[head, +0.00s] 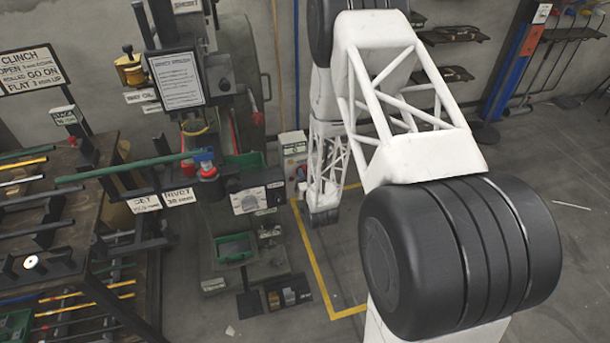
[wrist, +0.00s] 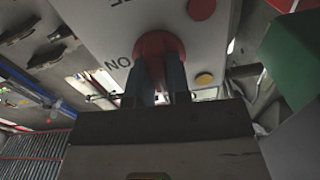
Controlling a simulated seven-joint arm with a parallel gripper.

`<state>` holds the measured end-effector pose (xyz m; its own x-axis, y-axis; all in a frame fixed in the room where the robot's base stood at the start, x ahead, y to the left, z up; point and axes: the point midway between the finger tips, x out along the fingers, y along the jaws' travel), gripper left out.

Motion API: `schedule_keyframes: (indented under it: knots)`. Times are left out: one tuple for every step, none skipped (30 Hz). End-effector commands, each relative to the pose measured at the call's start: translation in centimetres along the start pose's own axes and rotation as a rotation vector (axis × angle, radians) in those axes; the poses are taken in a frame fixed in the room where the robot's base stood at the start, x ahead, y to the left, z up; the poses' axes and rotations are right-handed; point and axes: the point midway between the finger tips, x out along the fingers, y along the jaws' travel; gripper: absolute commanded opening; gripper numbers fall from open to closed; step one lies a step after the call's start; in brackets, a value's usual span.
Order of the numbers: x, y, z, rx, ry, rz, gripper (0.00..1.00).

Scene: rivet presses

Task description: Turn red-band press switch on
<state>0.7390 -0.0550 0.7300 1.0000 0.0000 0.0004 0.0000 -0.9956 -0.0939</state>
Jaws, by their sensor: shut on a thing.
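In the wrist view, a red rotary switch knob (wrist: 158,43) sits on a pale switch panel (wrist: 110,25). The word ON is printed beside the knob, upside down in this view. My gripper (wrist: 164,75) has both dark fingers closed at the knob, one on each side of its grip. The knob's exact angle is partly hidden by the fingers. In the head view, a small pale switch box (head: 293,150) stands beside the press (head: 245,200), by my arm's far end. My fingers are hidden in that view. I cannot make out a red band on the press.
The panel also carries a red button (wrist: 201,9) and a yellow button (wrist: 204,79). A green surface (wrist: 288,55) is close on the right in the wrist view. In the head view, a rod rack (head: 60,215) stands at left, and yellow floor tape (head: 315,262) runs beside the press.

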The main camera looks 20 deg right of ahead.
Motion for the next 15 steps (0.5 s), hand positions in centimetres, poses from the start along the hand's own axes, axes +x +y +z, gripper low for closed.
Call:
schedule_keyframes:
  knots:
    - [0.00, 0.01, 0.00, 0.024, 0.000, 0.000, 0.00]
    - [0.00, 0.02, -0.01, 0.042, 0.000, 0.000, 0.00]
    - [0.00, 0.04, -0.01, 0.068, 0.001, 0.000, 0.00]
    - [-0.01, 0.05, -0.01, 0.088, 0.000, 0.000, 0.00]
    - [-0.03, 0.06, 0.00, 0.110, 0.000, 0.000, 0.00]
    - [-0.05, 0.07, 0.01, 0.141, 0.000, 0.000, 0.00]
    - [-0.04, 0.08, 0.00, 0.166, 0.000, 0.000, 0.00]
    - [-0.02, 0.10, -0.02, 0.191, 0.000, 0.000, 0.00]
    - [0.01, 0.12, -0.03, 0.226, 0.001, 0.000, 0.00]
    - [0.01, 0.13, -0.02, 0.253, 0.000, 0.000, 0.00]
    - [0.00, 0.14, 0.02, 0.280, 0.000, 0.000, 0.00]
    - [-0.03, 0.17, 0.06, 0.318, -0.001, 0.000, 0.00]
    - [-0.04, 0.18, 0.06, 0.346, -0.001, 0.000, 0.00]
    - [-0.03, 0.19, 0.04, 0.375, -0.001, 0.000, 0.00]
    - [-0.02, 0.20, 0.02, 0.413, 0.000, 0.000, 0.00]
